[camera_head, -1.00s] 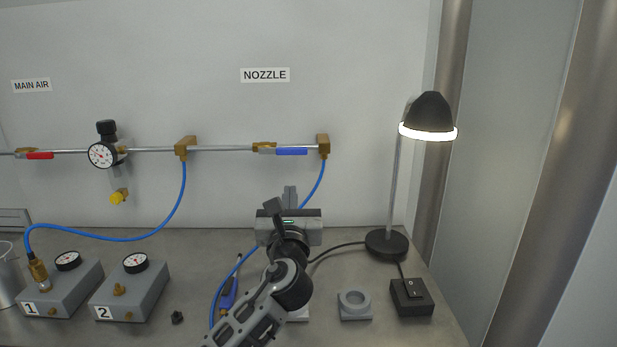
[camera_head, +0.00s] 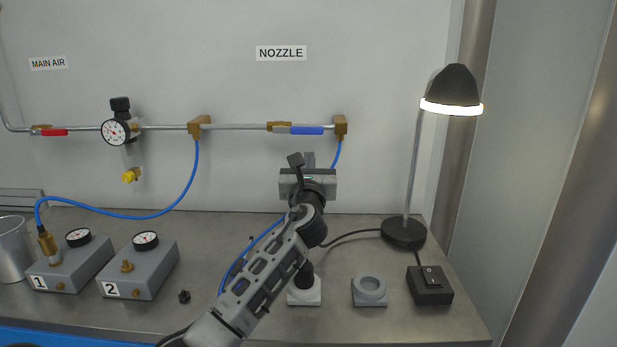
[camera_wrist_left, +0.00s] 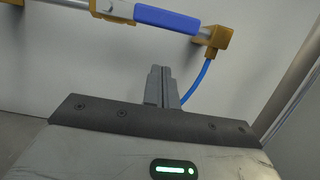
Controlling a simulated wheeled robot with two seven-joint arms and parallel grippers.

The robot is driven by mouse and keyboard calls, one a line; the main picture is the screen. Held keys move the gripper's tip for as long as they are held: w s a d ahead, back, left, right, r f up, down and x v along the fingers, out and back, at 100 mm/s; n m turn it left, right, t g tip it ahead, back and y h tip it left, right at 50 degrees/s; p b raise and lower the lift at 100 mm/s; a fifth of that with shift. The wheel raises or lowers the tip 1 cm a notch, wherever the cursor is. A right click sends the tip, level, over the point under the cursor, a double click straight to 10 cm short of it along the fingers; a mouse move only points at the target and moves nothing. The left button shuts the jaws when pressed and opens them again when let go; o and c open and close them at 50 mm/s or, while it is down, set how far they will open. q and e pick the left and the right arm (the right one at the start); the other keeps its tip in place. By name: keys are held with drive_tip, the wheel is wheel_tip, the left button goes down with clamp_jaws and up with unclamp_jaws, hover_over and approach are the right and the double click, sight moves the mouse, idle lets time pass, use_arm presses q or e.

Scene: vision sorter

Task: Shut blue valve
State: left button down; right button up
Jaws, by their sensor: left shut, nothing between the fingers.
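The blue valve handle (camera_head: 306,130) lies along the pipe under the NOZZLE label, between a brass valve body and a brass elbow block at the pipe's right end. It also shows at the top of the left wrist view (camera_wrist_left: 167,19), in line with the pipe. My left gripper (camera_head: 309,159) is just below the handle, with its fingers pointing up and toward the wall. In the left wrist view its fingers (camera_wrist_left: 162,86) are together and empty, with a gap between them and the handle. My right gripper is in neither view.
A red valve handle (camera_head: 54,132) and a pressure gauge (camera_head: 115,132) are on the pipe at left. A blue hose (camera_head: 338,154) hangs from the elbow block beside my gripper. A lit lamp (camera_head: 451,91) stands at right. Two grey gauge boxes (camera_head: 139,277) sit on the bench at left.

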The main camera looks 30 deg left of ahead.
sight(298, 130)
use_arm(q)
wheel_tip(298, 130, up, 4)
drive_tip(key=shift+s+d+f+p, duration=0.1)
drive_tip(key=shift+f+p, duration=0.15)
drive_tip(key=shift+p, duration=0.15)
